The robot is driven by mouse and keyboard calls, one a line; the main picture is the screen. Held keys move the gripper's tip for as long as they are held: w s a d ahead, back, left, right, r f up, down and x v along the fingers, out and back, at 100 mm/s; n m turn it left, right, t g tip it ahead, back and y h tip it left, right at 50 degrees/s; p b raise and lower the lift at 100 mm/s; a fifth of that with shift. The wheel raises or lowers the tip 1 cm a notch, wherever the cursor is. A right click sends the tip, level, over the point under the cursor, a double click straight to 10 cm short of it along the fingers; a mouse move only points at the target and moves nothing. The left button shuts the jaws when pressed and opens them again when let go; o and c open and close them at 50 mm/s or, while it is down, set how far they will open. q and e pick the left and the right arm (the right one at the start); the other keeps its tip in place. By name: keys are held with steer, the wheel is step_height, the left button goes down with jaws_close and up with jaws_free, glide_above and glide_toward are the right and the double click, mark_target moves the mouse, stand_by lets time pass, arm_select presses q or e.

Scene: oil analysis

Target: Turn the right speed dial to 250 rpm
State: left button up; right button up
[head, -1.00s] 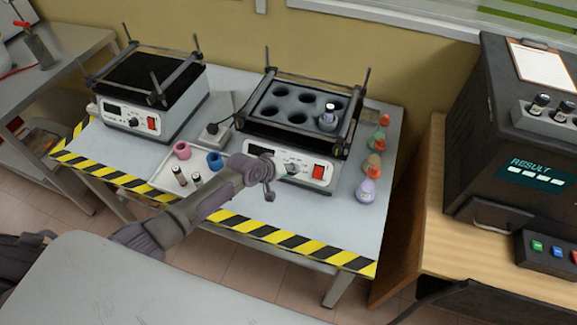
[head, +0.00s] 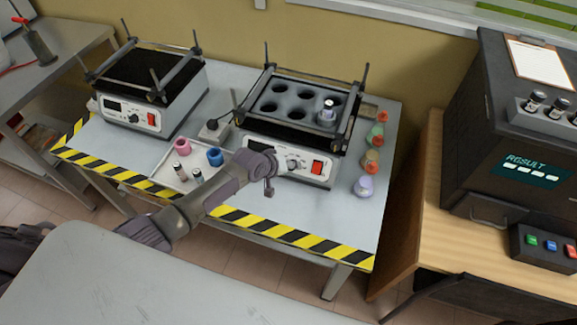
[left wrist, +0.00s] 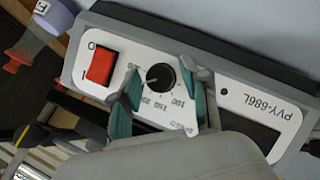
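The right shaker (head: 318,175) stands on the table. Its black speed dial (head: 293,165) is on the white front panel, left of a red switch (head: 317,168). In the left wrist view the dial (left wrist: 160,76) lies between my left gripper's teal fingertips (left wrist: 165,88), which are apart and seem not to touch it. A pale mark on the knob points roughly left in that view, towards the red switch (left wrist: 101,66). Printed numbers are partly hidden by a finger, so the exact setting is unclear. My left gripper also shows in the head view (head: 270,180). My right gripper is out of view.
A second shaker (head: 150,95) stands at the left. A tray (head: 165,178) with small vials and coloured rings lies before the shakers. Several coloured flasks (head: 364,187) line the table's right side. A dark analyser (head: 490,130) stands farther right.

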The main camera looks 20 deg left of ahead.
arm_select(q)
steer(key=shift+r, duration=0.15)
steer(key=v, duration=1.2)
stand_by(0.3)
